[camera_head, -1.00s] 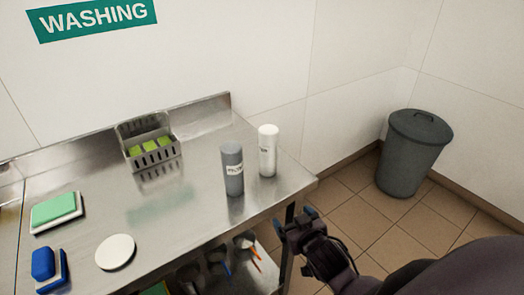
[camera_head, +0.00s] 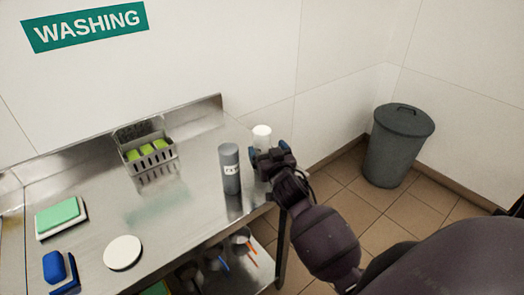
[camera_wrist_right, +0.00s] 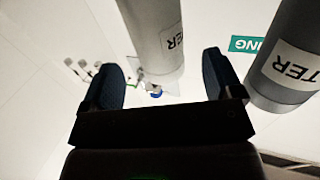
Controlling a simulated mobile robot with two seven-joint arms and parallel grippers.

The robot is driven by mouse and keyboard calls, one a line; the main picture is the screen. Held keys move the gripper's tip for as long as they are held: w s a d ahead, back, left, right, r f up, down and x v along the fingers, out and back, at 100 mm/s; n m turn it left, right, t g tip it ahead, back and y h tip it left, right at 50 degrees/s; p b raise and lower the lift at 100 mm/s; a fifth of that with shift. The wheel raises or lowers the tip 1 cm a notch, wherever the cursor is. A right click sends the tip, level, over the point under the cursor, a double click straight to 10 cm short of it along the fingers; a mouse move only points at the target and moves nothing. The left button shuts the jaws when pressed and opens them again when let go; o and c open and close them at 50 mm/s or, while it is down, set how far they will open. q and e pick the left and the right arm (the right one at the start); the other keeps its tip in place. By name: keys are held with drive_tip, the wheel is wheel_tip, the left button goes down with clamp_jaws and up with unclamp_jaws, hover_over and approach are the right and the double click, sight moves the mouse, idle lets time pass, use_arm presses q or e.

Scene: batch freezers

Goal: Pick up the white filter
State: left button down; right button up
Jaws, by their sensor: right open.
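The white filter (camera_head: 262,136) is an upright white cylinder near the right end of the steel table. Its lower part is hidden behind my right gripper (camera_head: 270,150) in the head view. In the right wrist view the white filter (camera_wrist_right: 155,35) shows upside down, between and just beyond the two open fingers of my right gripper (camera_wrist_right: 163,82). The gap between the fingers is empty, and I cannot tell whether either finger touches the filter. My left gripper is not in view.
A grey filter (camera_head: 230,170) stands upright close to the left of the white one. A wire basket (camera_head: 155,160) with green sponges, a white disc (camera_head: 123,253), a green pad (camera_head: 58,215) and a blue brush (camera_head: 54,265) lie further left. A grey bin (camera_head: 398,147) stands on the floor.

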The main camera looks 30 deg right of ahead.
drive_tip(key=shift+r+x, duration=0.2)
drive_tip(key=shift+x, duration=2.35)
drive_tip(key=shift+d, duration=0.1)
drive_tip(key=shift+c, duration=0.4)
drive_tip(key=c, duration=1)
drive_tip(key=shift+c, duration=0.5)
drive_tip(key=shift+r, duration=0.15)
